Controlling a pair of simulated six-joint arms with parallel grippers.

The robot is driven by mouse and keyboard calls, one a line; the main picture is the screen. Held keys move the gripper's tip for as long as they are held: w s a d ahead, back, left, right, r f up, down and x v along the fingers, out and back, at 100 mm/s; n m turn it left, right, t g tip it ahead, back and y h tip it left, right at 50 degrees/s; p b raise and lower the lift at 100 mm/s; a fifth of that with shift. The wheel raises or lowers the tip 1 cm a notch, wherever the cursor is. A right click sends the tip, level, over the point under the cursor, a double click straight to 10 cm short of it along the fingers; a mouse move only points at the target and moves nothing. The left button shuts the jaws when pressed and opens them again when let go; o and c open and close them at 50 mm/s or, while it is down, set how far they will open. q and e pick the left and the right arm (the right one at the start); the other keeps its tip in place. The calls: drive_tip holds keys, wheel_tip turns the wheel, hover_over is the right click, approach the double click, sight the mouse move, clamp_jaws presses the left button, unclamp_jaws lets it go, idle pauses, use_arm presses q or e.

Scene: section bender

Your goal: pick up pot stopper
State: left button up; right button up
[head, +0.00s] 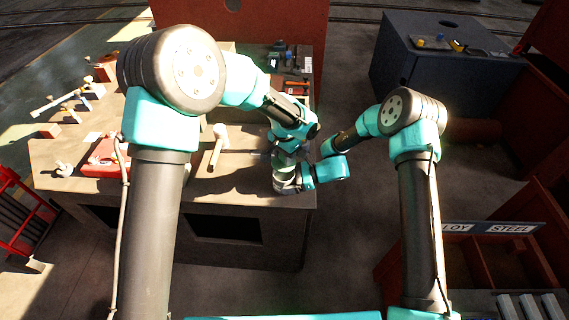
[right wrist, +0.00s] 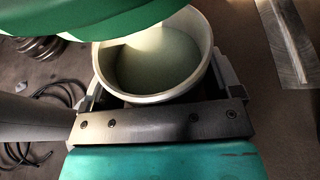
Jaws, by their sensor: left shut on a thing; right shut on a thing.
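A pale round pot (right wrist: 160,70) with an open top shows in the right wrist view, between the jaws of my right gripper (right wrist: 165,100). In the head view the pot (head: 284,172) is at the front right corner of the workbench. My right gripper (head: 290,184) is shut on it from the right. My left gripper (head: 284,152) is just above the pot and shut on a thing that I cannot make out. A green rounded part covers the pot's upper left in the right wrist view. I cannot clearly see the pot stopper.
The workbench (head: 240,238) carries a pale mallet (head: 217,147) left of the grippers, a red box (head: 104,157) and several small tools farther left. A dark blue cabinet (head: 440,75) stands at the back right. Open floor lies right of the bench.

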use_arm(q)
wheel_tip(320, 180, up, 5)
drive_tip(key=shift+f, duration=0.1)
idle(0.6)
use_arm(e)
drive_tip(key=o, duration=0.5)
drive_tip(key=shift+o, duration=0.2)
drive_tip(key=shift+d, duration=0.15)
drive_tip(key=v, duration=1.1)
drive_tip(key=shift+d+r, duration=0.2)
drive_tip(key=shift+d, duration=0.15)
